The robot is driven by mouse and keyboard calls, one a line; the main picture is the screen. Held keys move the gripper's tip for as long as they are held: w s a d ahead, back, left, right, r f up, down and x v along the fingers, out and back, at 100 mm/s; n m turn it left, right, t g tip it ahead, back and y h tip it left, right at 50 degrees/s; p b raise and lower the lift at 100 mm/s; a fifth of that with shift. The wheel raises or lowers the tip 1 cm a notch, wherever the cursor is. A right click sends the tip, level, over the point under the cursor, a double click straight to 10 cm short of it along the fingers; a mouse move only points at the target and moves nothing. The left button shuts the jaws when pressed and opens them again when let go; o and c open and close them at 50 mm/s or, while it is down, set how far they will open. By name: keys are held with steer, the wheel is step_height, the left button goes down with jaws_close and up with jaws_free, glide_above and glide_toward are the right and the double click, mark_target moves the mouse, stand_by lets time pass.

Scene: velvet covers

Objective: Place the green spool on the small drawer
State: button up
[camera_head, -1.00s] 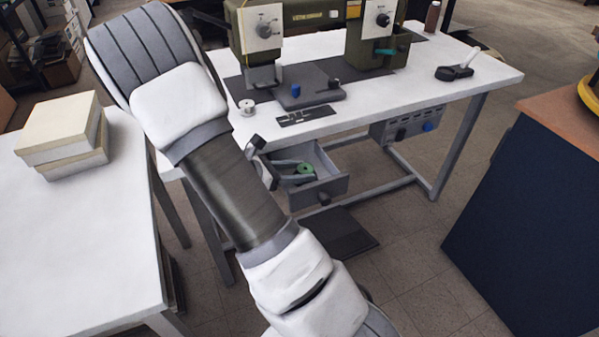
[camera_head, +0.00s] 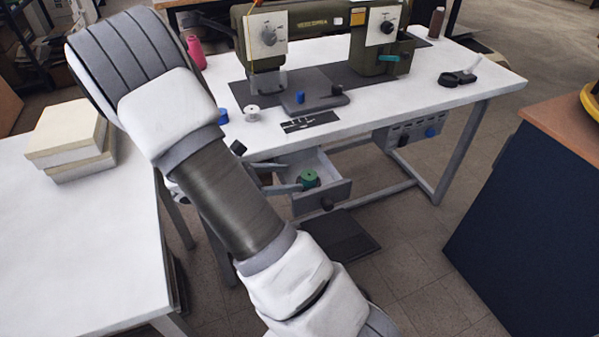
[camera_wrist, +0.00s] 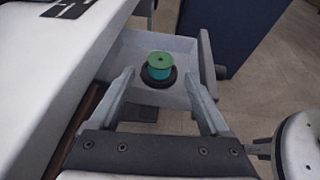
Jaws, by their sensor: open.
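The green spool (camera_head: 309,178) stands upright inside the open small drawer (camera_head: 328,193) under the white sewing table. In the wrist view the green spool (camera_wrist: 159,66) rests on or in front of a dark round thing (camera_wrist: 160,79) on the drawer's floor; which of the two I cannot tell. My gripper (camera_head: 292,177) is open and empty, to the left of the spool and at the drawer. In the wrist view my gripper's fingers (camera_wrist: 160,73) are spread wide to either side of the spool and apart from it. My arm hides part of the drawer's left side.
The white sewing table (camera_head: 440,98) carries a sewing machine (camera_head: 262,40), a white spool (camera_head: 249,111) and a blue spool (camera_head: 222,116). A white table (camera_head: 75,235) with boxes (camera_head: 65,140) stands at left. A dark blue cabinet (camera_head: 530,220) stands at right.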

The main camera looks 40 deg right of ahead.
steer(key=s+p+v, duration=0.1)
steer(key=v, duration=0.5)
steer(key=s+a+r+m+t+y, duration=0.3)
steer(key=s+a+r+m+y, duration=0.2)
steer(key=s+r+m+y, duration=0.1)
steer(key=s+a+r+m+t+y, duration=0.4)
steer(key=s+a+r+m+y, duration=0.2)
steer(key=r+m, duration=0.4)
steer(key=shift+s+a+r+y, duration=0.25)
steer(key=shift+s+r+y, duration=0.35)
steer(key=shift+s+r, duration=0.85)
steer(key=shift+w+r, duration=0.2)
steer(key=shift+r, duration=0.05)
